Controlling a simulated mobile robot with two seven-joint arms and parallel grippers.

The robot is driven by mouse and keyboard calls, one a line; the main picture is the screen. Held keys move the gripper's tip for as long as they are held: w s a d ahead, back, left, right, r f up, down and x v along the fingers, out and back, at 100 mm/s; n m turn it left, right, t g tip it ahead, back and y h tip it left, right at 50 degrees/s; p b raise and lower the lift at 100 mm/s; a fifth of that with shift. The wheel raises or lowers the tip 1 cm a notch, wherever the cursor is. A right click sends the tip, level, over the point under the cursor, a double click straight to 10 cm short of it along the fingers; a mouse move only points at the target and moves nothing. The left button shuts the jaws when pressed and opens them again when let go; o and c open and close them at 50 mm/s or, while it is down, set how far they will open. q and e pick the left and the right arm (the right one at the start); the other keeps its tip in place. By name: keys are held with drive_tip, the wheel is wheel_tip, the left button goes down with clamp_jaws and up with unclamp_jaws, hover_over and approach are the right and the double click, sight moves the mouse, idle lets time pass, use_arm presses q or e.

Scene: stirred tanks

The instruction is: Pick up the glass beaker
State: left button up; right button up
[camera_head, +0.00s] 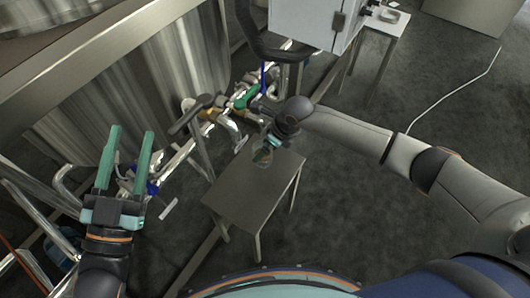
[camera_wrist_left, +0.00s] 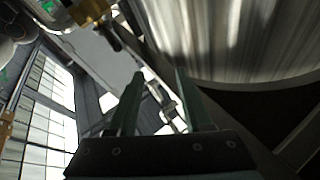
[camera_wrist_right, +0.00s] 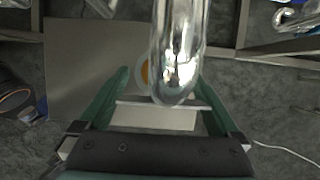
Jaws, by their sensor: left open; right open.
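The glass beaker (camera_head: 262,158) appears as a small clear shape at the far end of the small metal table (camera_head: 240,205) in the head view, partly covered by my right gripper (camera_head: 272,141). My right gripper is above and very close to it; contact cannot be told. In the right wrist view my right gripper (camera_wrist_right: 160,105) has its green fingers wide apart, with a shiny metal pipe (camera_wrist_right: 178,45) in front of the space between them. A rounded orange-edged shape behind the pipe may be the beaker. My left gripper (camera_head: 127,150) is raised at the left, open and empty.
Chrome pipes and a green-handled valve (camera_head: 245,97) stand just behind the small table. A large steel tank (camera_head: 130,90) fills the upper left. A white cabinet (camera_head: 305,20) is at the top. Dark floor to the right is mostly clear, with a white cable (camera_head: 455,88).

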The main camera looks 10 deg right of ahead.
use_arm(q)
drive_tip(key=shift+s+d+r+m+t+h, duration=0.15)
drive_tip(key=shift+r+m+t+h, duration=0.2)
drive_tip(key=shift+r, duration=0.5)
drive_tip(key=shift+s+d+r+m+t+h, duration=0.15)
drive_tip(key=shift+r+m+h, duration=0.2)
drive_tip(key=shift+r+h, duration=0.35)
use_arm(e)
drive_tip(key=shift+w+a+f, duration=0.15)
drive_tip(key=shift+a+f, duration=0.1)
drive_tip(key=shift+f, duration=0.35)
use_arm(q)
drive_tip(key=shift+r, duration=0.15)
use_arm(e)
clamp_jaws()
use_arm(q)
drive_tip(key=shift+y, duration=0.35)
use_arm(e)
drive_tip(key=shift+r, duration=0.2)
